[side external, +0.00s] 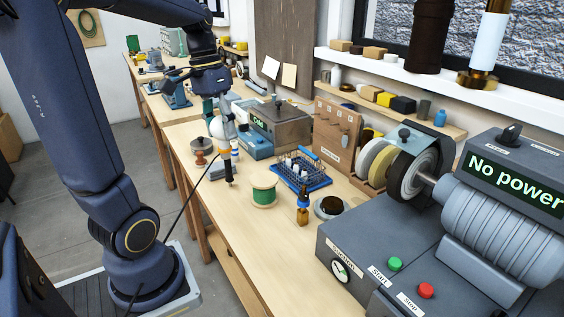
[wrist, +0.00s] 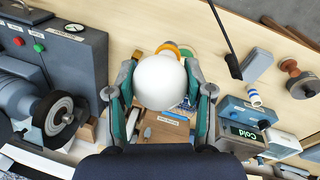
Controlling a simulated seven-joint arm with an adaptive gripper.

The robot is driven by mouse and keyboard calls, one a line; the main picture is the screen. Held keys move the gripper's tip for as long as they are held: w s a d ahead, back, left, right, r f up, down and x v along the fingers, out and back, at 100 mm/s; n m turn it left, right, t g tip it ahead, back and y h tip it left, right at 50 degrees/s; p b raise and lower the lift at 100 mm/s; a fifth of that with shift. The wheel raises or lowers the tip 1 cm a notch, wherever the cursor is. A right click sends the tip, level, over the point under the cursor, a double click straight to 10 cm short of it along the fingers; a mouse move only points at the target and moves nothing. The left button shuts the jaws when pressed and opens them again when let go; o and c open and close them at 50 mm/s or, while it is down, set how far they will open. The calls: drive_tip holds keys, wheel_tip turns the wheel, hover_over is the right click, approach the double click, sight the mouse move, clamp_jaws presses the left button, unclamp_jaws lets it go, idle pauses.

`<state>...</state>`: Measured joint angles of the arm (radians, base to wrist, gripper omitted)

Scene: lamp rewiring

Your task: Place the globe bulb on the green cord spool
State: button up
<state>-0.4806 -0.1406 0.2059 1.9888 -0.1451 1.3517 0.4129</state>
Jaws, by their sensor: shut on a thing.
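The globe bulb (wrist: 160,83) is a white ball held between the teal fingers of my gripper (wrist: 163,95) in the wrist view. In the side external view the bulb (side external: 217,128) shows under my gripper (side external: 215,118), raised above the bench, with an orange collar below it. The green cord spool (side external: 263,191) stands upright on the bench, green cord between pale wooden rims, to the right of and below the bulb. In the wrist view the bulb hides most of what lies behind it; only a bit of green shows past its edge.
A black pen-like tool (side external: 228,172) stands near the bulb. A grey grinding machine (side external: 380,245) fills the right front. Bare bench lies in front of the spool.

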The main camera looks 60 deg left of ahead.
drive_tip(key=shift+w+a+f, duration=0.9)
drive_tip(key=shift+w+f, duration=1.15)
drive_tip(key=shift+f, duration=0.15)
drive_tip(key=shift+w+a+f, duration=0.95)
drive_tip(key=shift+w+f, duration=1.15)
drive_tip(key=shift+f, duration=0.05)
drive_tip(key=shift+w+a+f, duration=0.9)
drive_tip(key=shift+w+f, duration=1.15)
drive_tip(key=shift+f, duration=0.15)
drive_tip(key=shift+f, duration=0.15)
drive_tip(key=o, duration=1)
drive_tip(key=shift+o, duration=0.2)
